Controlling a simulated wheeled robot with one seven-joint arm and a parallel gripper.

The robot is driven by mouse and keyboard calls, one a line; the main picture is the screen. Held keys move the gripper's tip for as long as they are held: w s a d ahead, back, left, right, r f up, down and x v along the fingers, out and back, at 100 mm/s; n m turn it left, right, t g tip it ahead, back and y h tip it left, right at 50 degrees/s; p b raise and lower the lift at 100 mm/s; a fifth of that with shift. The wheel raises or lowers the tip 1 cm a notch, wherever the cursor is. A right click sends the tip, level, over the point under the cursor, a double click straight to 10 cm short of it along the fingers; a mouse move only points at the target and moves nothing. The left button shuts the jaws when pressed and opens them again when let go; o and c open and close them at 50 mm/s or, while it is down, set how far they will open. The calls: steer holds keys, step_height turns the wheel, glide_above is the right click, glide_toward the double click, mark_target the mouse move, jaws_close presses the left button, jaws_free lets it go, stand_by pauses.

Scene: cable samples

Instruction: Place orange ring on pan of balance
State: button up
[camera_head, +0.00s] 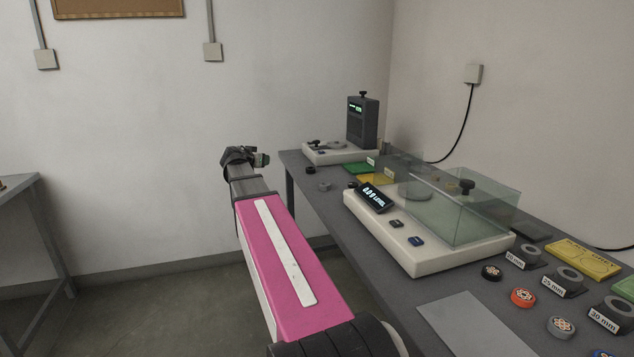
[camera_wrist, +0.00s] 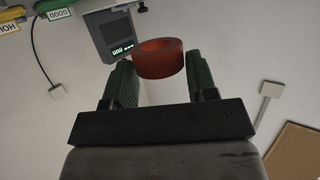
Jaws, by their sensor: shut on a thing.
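An orange ring (camera_wrist: 160,58) sits between the two green-padded fingers of my gripper (camera_wrist: 158,85) in the wrist view. My gripper is shut on it. In the head view my gripper (camera_head: 262,159) is beyond the far left end of the table, in front of the wall, well apart from the balance. The ring cannot be made out in that view. The balance (camera_head: 425,258) has a white base, a dark display reading 0.00 and a clear glass enclosure (camera_head: 465,215) with a black knob. A grey round pan (camera_head: 414,191) shows toward its left end, partly behind glass.
A smaller white instrument (camera_head: 340,154) with a dark tower (camera_head: 362,120) stands at the table's far end. Green and yellow plates lie behind the balance. Cable discs, including an orange one (camera_head: 523,297), labelled grey ring holders (camera_head: 561,282) and a grey sheet (camera_head: 475,325) lie nearer.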

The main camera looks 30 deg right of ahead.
steer(key=s+d+m+g+h, duration=0.1)
steer(key=s+d+m+g, duration=0.1)
steer(key=d, duration=0.3)
steer(key=s+d+r+m+g+h, duration=0.1)
steer(key=s+d+m+g+h, duration=0.1)
steer(key=d+m+g, duration=0.2)
steer(key=shift+s+d+g, duration=0.25)
steer(key=shift+d+g, duration=0.35)
steer(key=shift+d, duration=0.25)
glide_above(314, 181)
step_height(314, 181, down, 7)
steer(key=shift+w+d+r, duration=0.1)
steer(key=shift+f, duration=1.8)
steer(key=o, duration=0.9)
steer(key=shift+f, duration=0.1)
steer(key=shift+f, duration=0.1)
